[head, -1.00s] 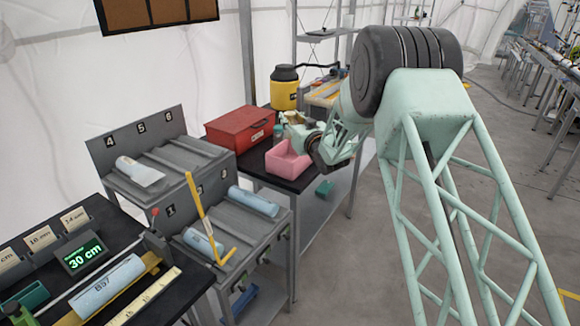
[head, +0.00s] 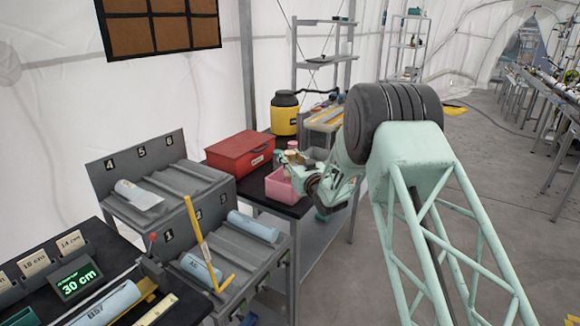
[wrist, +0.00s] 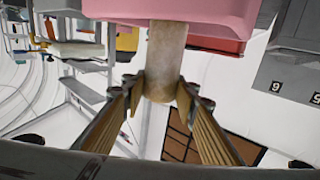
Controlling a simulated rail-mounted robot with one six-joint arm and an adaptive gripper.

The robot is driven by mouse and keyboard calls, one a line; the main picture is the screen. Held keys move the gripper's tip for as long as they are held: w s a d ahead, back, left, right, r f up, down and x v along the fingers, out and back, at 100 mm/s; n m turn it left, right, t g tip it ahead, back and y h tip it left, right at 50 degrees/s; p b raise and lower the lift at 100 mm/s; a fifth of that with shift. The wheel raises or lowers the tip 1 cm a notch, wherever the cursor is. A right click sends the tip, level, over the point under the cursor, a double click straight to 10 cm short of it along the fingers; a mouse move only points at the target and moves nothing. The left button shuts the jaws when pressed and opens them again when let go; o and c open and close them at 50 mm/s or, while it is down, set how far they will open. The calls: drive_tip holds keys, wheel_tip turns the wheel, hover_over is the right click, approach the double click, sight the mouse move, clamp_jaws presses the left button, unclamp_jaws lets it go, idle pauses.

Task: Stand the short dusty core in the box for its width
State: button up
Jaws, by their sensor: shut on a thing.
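In the wrist view my gripper (wrist: 163,92) is shut on a short, grey-brown dusty core (wrist: 166,60). The core is held near one end and its other end reaches the pink box (wrist: 210,12) at the top of that view. I cannot tell whether that end is inside the box or only in front of it. In the head view the pink box (head: 281,188) is on the dark bench, open at the top. My gripper (head: 304,184) is close at its right side there, with the fingertips and core largely hidden.
A red case (head: 240,151) and a yellow-and-black container (head: 285,114) stand behind the pink box. A grey rack (head: 246,243) with pale blue cores is at the left. A display reading 30 cm (head: 78,279) is in the lower left. Open floor lies right.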

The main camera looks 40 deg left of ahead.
drive_tip(key=shift+f+b, duration=0.3)
drive_tip(key=shift+f, duration=1.55)
drive_tip(key=shift+f+b, duration=0.6)
drive_tip(key=shift+b, duration=0.1)
drive_tip(key=o, duration=1)
drive_tip(key=shift+r+p, duration=0.25)
drive_tip(key=shift+p, duration=0.05)
